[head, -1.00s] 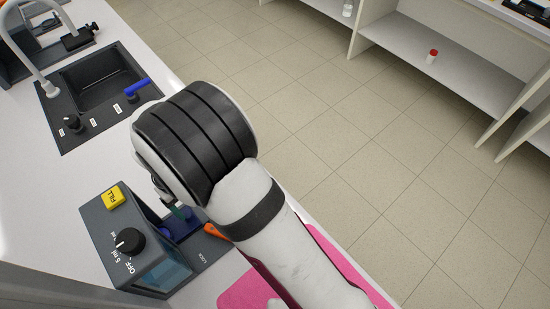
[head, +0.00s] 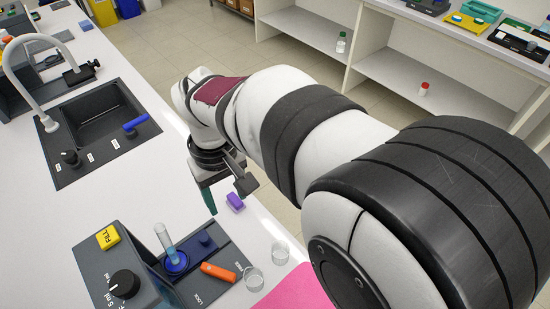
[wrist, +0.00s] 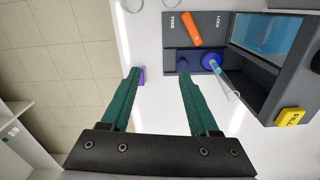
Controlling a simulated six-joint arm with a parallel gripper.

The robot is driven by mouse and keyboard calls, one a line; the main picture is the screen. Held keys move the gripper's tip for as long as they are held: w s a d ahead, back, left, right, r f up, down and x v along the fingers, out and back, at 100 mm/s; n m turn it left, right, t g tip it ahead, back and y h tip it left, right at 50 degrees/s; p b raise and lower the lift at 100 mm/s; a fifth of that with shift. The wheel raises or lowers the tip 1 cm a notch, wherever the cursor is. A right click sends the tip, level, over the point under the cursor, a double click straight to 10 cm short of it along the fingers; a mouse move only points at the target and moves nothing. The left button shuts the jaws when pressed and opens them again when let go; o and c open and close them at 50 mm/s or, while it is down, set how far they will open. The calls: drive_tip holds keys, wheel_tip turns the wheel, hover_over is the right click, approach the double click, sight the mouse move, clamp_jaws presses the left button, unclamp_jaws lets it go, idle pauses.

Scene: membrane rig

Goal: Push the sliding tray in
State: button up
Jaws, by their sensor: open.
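The membrane rig (head: 140,275) is a dark grey box with a yellow FILL button, a black knob and a blue window. A blue sliding tray (head: 176,263) sits on its flat base, with a clear tube of pale blue liquid standing in it. A small dark blue knob (head: 205,239) rises at the tray's outer end; it also shows in the wrist view (wrist: 183,66). An orange lever (head: 218,272) lies between the FREE and LOCK labels. My gripper (wrist: 159,74) is open and empty, with green fingers; its right fingertip appears close to the knob. Contact cannot be told.
A purple block (head: 235,201) lies on the white bench, by my left fingertip in the wrist view (wrist: 140,76). Two clear glass vessels (head: 267,264) stand beside the base, near a pink mat (head: 297,290). A black sink (head: 95,120) lies farther back. The bench edge drops to the floor.

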drive_tip(key=s+d+r+m, duration=0.2)
drive_tip(key=s+d+m, duration=0.1)
drive_tip(key=d, duration=0.5)
drive_tip(key=shift+s+d+m, duration=0.2)
drive_tip(key=shift+d+m, duration=0.1)
drive_tip(key=shift+m, duration=0.4)
drive_tip(key=shift+r, duration=0.1)
drive_tip(key=n, duration=0.8)
hover_over(203, 238)
wheel_tip(203, 238, down, 6)
wheel_tip(203, 238, down, 15)
drive_tip(key=shift+r, duration=0.15)
clamp_jaws()
